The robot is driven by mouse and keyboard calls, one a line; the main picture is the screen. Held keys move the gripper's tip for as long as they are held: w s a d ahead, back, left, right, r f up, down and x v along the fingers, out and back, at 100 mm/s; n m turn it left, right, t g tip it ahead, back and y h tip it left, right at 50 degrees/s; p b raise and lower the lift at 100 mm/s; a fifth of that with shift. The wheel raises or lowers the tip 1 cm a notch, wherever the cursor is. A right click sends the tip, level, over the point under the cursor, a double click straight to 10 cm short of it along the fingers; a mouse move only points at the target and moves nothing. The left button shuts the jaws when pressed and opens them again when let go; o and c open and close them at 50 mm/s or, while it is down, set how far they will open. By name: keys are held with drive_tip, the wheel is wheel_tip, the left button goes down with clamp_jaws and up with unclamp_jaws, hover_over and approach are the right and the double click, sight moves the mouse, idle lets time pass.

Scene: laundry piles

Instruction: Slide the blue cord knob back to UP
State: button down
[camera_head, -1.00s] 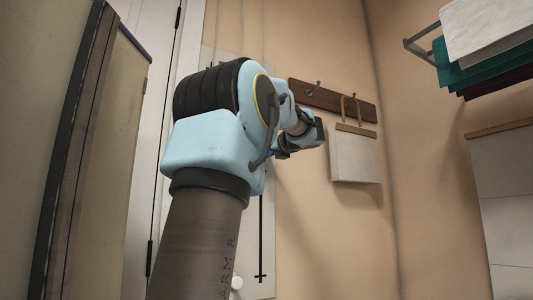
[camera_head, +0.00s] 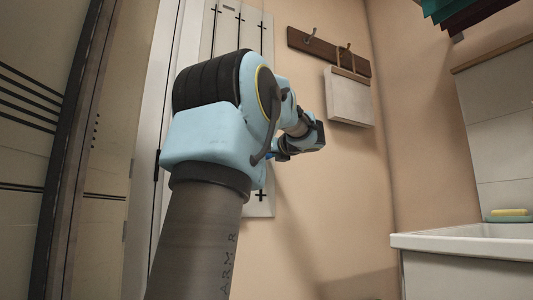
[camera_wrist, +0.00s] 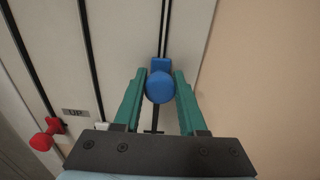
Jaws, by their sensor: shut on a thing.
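The blue cord knob (camera_wrist: 160,87) sits between the two green fingers of my gripper (camera_wrist: 160,92) in the wrist view, and the fingers are shut on it. A dark cord runs from the knob along the pale panel (camera_wrist: 215,30). A dark cross mark (camera_wrist: 153,132) shows just below the knob in that view. A small "UP" label (camera_wrist: 75,112) is to its lower left, near a red knob (camera_wrist: 42,140) on another cord. In the head view my arm hides most of the panel (camera_head: 250,30); only a bit of blue (camera_head: 271,155) shows by my gripper.
Right of the panel, a wooden hook rail (camera_head: 328,50) carries a hanging white board or bag (camera_head: 350,97). A white basin (camera_head: 465,243) with a yellow item (camera_head: 510,212) by it stands at the right. A tall cabinet (camera_head: 30,150) is close on the left.

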wheel_tip(320, 180, down, 13)
drive_tip(key=b, duration=0.9)
drive_tip(key=shift+f+b, duration=0.1)
drive_tip(key=shift+b, duration=0.2)
drive_tip(key=shift+c, duration=2.3)
unclamp_jaws()
drive_tip(key=p+v, duration=0.2)
drive_tip(key=v, duration=0.9)
drive_tip(key=shift+w, duration=0.1)
